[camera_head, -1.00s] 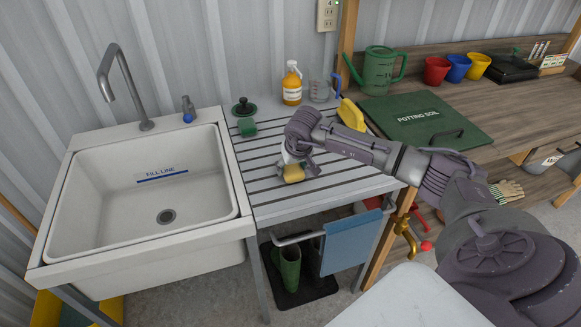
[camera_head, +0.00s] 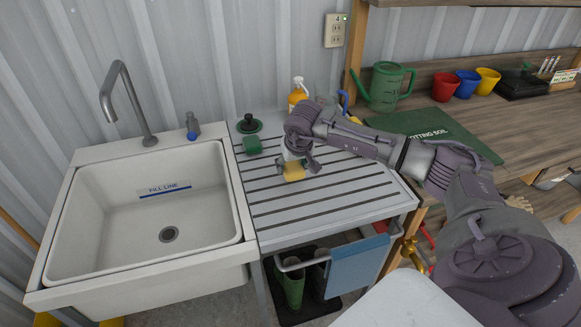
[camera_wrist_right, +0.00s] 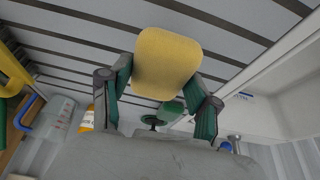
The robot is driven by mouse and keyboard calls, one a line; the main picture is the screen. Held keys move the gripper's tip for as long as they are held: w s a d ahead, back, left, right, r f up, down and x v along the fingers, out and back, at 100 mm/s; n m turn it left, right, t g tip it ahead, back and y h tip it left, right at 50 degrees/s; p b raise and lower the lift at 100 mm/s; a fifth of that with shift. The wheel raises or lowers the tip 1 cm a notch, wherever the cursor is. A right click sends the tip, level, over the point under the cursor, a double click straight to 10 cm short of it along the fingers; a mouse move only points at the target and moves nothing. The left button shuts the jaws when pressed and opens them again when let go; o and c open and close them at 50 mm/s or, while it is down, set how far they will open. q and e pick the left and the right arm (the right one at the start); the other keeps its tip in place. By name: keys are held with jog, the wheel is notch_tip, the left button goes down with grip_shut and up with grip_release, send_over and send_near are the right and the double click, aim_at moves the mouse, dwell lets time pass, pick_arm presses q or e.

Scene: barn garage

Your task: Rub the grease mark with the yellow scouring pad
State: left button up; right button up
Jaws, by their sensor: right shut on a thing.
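The yellow scouring pad (camera_head: 293,172) is between the fingers of my right gripper (camera_head: 297,160), over the slatted grey drainboard (camera_head: 330,200). In the right wrist view the yellow pad (camera_wrist_right: 167,63) sits between the two green-padded fingers of the gripper (camera_wrist_right: 158,90), which is shut on it. I cannot tell whether the pad touches the slats. I see no grease mark in these frames; my arm covers part of the drainboard. My left gripper is not in view.
The white sink (camera_head: 145,210) with its tap (camera_head: 125,100) is left of the drainboard. A green block (camera_head: 252,146), a dark green round item (camera_head: 249,125) and an orange bottle (camera_head: 298,93) stand at its back. A blue towel (camera_head: 357,262) hangs in front.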

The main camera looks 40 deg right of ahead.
jog(key=shift+w+d+r+p, duration=0.1)
jog(key=shift+w+r+p, duration=0.1)
jog(key=shift+r+p, duration=0.45)
jog(key=shift+s+r, duration=0.1)
jog(key=shift+r, duration=0.9)
